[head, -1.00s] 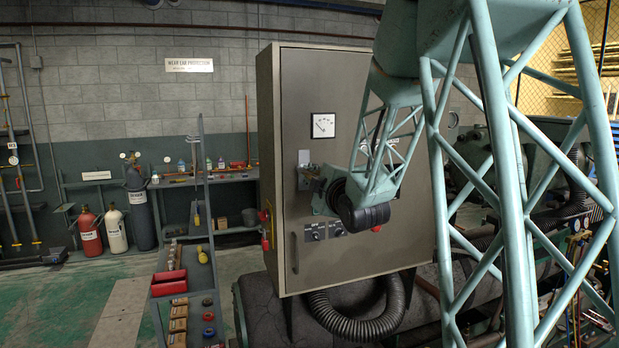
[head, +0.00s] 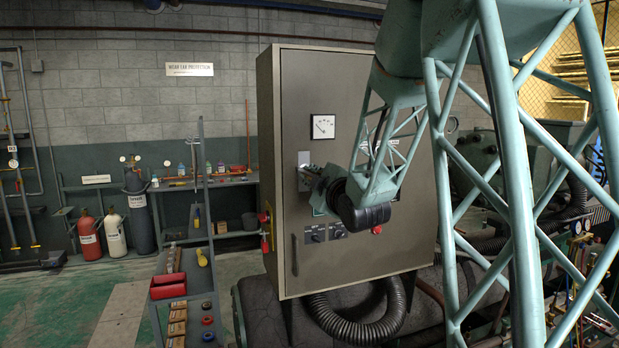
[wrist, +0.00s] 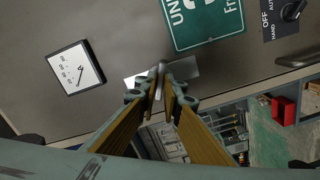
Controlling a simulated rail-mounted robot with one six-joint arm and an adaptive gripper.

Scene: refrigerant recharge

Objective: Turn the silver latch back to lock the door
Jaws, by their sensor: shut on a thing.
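The grey cabinet door (head: 350,90) appears closed, flush with its frame. The silver latch (head: 304,158) sits near the door's left edge, below the dial gauge. My gripper (head: 312,175) is at the latch, partly hidden by my own wrist. In the wrist view, my gripper (wrist: 162,95) has its fingertips closed together on the silver latch (wrist: 161,69), whose bright plate lies against the door face (wrist: 125,35). The fingers cover part of the latch, so its exact angle is hard to tell.
A dial gauge (head: 323,126), dark knobs (head: 315,233) and a red button (head: 376,230) are on the door. A long handle (head: 294,254) is lower left. A red-handled switch (head: 266,218) is on the cabinet side. A narrow shelf rack (head: 184,285) stands left; open floor lies beyond.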

